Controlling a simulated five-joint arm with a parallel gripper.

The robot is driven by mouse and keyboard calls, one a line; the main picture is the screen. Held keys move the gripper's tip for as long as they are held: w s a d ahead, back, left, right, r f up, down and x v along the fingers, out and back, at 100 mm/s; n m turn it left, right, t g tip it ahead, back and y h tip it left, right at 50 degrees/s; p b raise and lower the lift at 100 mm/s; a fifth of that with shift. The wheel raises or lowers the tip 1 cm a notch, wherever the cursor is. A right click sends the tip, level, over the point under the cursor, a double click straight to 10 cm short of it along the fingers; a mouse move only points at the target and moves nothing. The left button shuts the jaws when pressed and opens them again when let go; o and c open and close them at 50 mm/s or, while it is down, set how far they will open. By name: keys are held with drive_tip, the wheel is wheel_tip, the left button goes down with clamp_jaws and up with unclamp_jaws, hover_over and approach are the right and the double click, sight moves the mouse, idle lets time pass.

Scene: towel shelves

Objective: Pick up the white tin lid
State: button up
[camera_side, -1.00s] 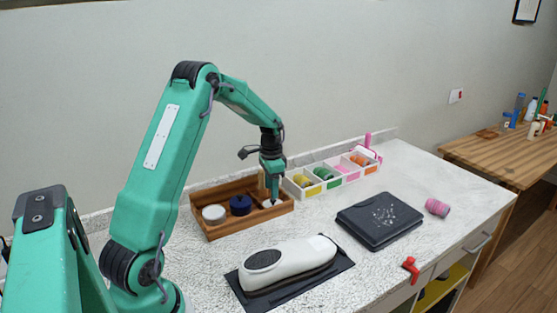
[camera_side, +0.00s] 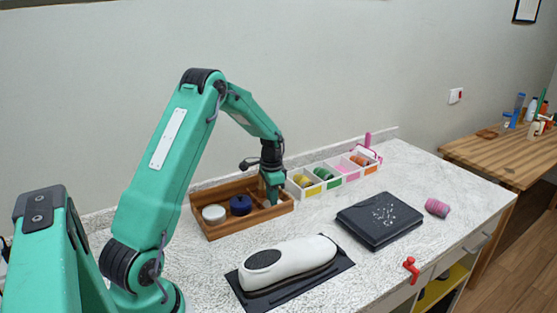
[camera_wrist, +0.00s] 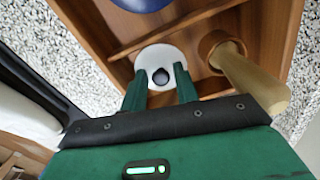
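The white tin lid (camera_wrist: 146,57) is a pale disc with a dark round knob, lying in a compartment of the wooden tray (camera_wrist: 84,48). In the wrist view, my gripper (camera_wrist: 160,74) is open, with one green finger on each side of the knob. The fingers overlap the near part of the lid; I cannot tell whether they touch it. In the side view, my gripper (camera_side: 273,201) reaches down into the right end of the tray (camera_side: 222,231) and mostly hides the lid.
A wooden-handled tool (camera_wrist: 255,82) stands close right of the fingers. A blue round item (camera_side: 240,205) and a white round tin (camera_side: 214,213) share the tray. A divided box (camera_side: 335,176) stands behind right. A white iron-like object (camera_side: 290,260) lies in front.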

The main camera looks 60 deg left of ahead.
clamp_jaws()
drive_tip(key=shift+r, duration=0.9)
wheel_tip(320, 180, up, 2)
drive_tip(key=shift+r, duration=0.25)
drive_tip(key=d+r, duration=0.6)
drive_tip(key=d, duration=0.5)
drive_tip(key=shift+d+r, duration=0.35)
drive_tip(key=s+a+n, duration=0.6)
drive_tip(key=s+a, duration=0.8)
drive_tip(key=s, duration=0.5)
drive_tip(key=shift+a+f, duration=0.25)
drive_tip(key=shift+f, duration=0.1)
